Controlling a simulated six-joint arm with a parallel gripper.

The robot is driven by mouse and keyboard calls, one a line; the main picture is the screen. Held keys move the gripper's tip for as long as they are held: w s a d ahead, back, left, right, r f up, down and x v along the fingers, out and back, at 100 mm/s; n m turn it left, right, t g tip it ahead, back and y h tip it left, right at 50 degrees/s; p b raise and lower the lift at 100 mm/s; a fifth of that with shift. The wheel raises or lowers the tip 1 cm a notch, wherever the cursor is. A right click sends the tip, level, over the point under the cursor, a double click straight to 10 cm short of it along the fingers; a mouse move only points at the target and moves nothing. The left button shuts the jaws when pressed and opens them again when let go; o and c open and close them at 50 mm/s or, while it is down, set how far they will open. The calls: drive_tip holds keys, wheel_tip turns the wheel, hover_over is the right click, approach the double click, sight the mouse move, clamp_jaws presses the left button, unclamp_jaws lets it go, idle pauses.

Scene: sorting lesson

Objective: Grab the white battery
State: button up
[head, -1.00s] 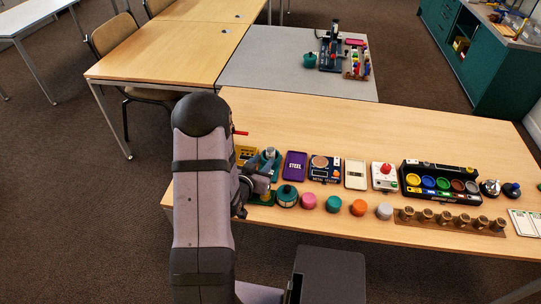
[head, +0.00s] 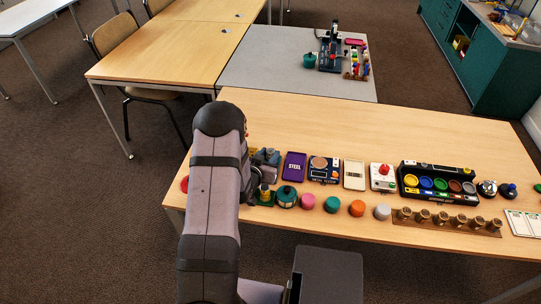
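I cannot make out a white battery in the head view. A row of small round pieces lies along the table's front: a pink one (head: 307,202), a teal one (head: 332,204), an orange one (head: 357,208) and a whitish one (head: 382,212). My arm stands in front of the table's left end. The wrist part shows beside a teal and grey device (head: 267,158). My fingertips are not clear behind the arm, so I cannot see whether they are open or hold anything.
Behind the round pieces stand a purple STEEL tray (head: 294,166), a metal tester (head: 324,169), a pale tray (head: 355,174), a red-knobbed box (head: 384,177) and a black unit with coloured cups (head: 437,183). A wooden strip (head: 403,219) holds brass cups. The table's back (head: 380,122) is clear.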

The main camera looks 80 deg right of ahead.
clamp_jaws()
drive_tip(key=shift+r, duration=0.1)
